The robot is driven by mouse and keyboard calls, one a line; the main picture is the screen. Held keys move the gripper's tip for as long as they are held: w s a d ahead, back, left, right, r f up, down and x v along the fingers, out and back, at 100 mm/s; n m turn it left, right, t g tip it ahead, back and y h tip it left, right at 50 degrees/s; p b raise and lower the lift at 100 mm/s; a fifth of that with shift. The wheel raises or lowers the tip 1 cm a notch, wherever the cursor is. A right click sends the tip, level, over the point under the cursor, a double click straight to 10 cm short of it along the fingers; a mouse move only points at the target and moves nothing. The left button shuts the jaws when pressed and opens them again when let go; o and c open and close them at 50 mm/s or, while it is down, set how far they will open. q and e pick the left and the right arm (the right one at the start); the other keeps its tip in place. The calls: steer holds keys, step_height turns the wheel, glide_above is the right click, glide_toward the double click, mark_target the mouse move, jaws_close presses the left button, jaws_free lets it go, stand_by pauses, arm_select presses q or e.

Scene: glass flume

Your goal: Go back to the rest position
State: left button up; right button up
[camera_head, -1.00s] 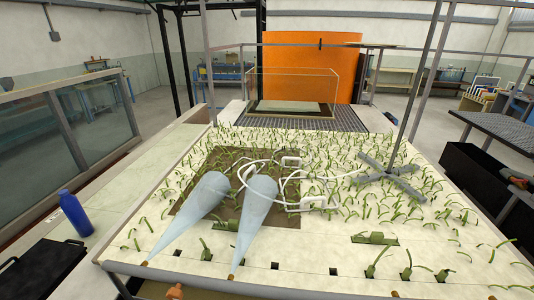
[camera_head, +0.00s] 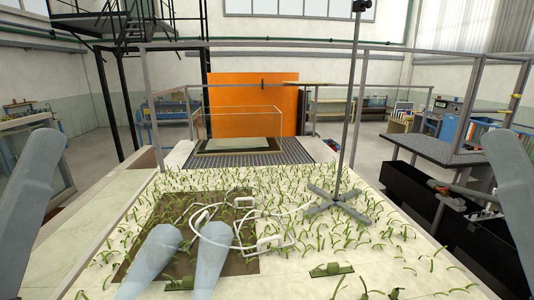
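Two grey arm links of mine rise at the left and right edges of the head view. No gripper fingers show on either of them, so both grippers are out of view.
A white cable loop (camera_head: 240,226) lies on a brown patch among green plant strips. A grey pole on a cross-shaped foot (camera_head: 338,202) stands on the bed's right. An orange panel (camera_head: 253,98) stands behind. A dark trough (camera_head: 430,200) runs along the right.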

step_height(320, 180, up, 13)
steer(key=p, duration=1)
